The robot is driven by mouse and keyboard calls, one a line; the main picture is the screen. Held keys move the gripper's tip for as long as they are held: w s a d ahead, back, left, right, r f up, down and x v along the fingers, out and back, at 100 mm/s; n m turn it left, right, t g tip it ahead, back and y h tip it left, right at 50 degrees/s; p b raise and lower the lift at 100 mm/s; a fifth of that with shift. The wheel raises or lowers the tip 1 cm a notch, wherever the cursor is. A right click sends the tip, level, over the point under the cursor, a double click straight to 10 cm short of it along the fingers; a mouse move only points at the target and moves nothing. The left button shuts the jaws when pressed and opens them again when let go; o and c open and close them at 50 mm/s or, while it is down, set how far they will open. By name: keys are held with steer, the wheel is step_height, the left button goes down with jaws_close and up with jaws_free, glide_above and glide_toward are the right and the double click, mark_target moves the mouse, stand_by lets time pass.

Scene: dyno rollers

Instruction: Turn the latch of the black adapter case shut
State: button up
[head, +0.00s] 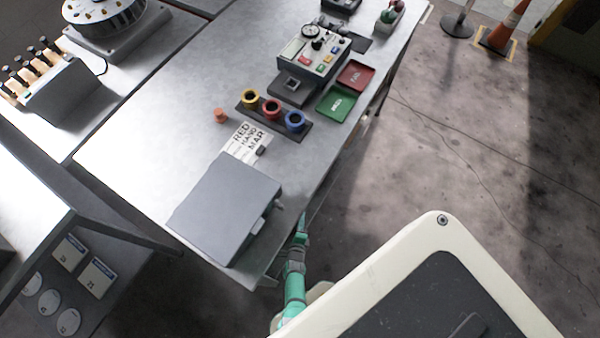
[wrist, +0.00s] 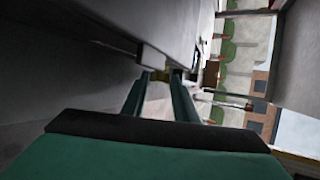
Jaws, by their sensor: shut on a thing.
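The adapter case (head: 225,205), dark grey in the head view, lies closed on the near end of the metal table. Small latch parts stick out on its right side, one being a grey latch (head: 257,226). My gripper (head: 301,222) is beside that side of the case, at the table's edge. In the wrist view, the case's grey side (wrist: 130,25) fills the upper left. My gripper's two green fingers (wrist: 160,88) reach to a small grey latch block (wrist: 152,57) on it and are shut on it. The exact contact is small and dim.
A printed sheet (head: 238,139), an orange piece (head: 220,115) and yellow, red and blue rings (head: 271,109) lie beyond the case. Green (head: 336,105) and red trays (head: 355,75) and a gauge box (head: 315,52) stand farther back.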

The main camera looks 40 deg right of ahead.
steer(key=shift+s+d, duration=0.15)
steer(key=o, duration=1.1)
steer(key=shift+c, duration=0.2)
steer(key=shift+a, duration=0.2)
steer(key=shift+w+y, duration=0.2)
steer(key=shift+y, duration=0.1)
steer(key=shift+d+r+m+g+y, duration=0.1)
steer(key=shift+r+m+g+y, duration=0.2)
steer(key=shift+g+y, duration=0.35)
steer(key=shift+w+d+r+g+y, duration=0.1)
steer(key=shift+d+g+y, duration=0.15)
steer(key=shift+y, duration=0.2)
steer(key=shift+d+r+m+y, duration=0.15)
steer(key=shift+m+y, duration=0.15)
steer(key=shift+y, duration=0.3)
